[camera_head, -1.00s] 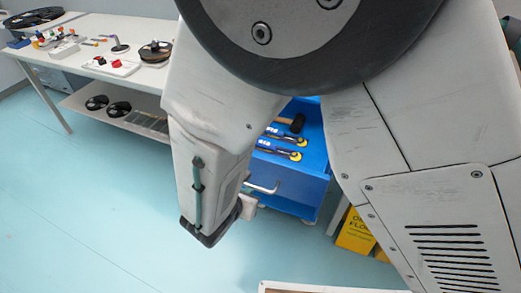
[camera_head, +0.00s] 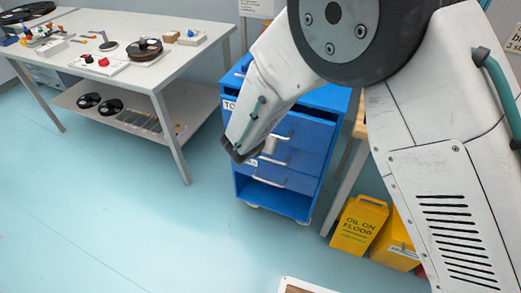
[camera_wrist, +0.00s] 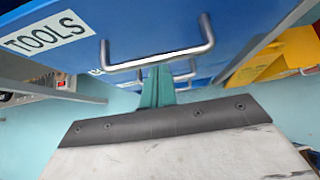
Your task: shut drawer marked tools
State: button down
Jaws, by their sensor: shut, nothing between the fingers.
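The blue drawer marked TOOLS (camera_wrist: 90,18) fills the top of the wrist view, its white label at left and its silver bar handle (camera_wrist: 155,60) in the middle. In the head view, the start of its label (camera_head: 228,104) shows on the blue cabinet (camera_head: 243,191), left of my arm. In the head view the fingers are hidden.
A white table (camera_head: 186,58) with reels and small parts stands left of the cabinet. Yellow containers (camera_head: 358,225) stand on the floor to its right, by a wooden-edged table leg. The floor (camera_head: 120,220) in front is clear. A pale board edge shows at the bottom.

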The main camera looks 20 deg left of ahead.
jog(key=shift+w+d+r, duration=0.1)
jog(key=shift+w, duration=1)
jog(key=shift+w+r, duration=0.1)
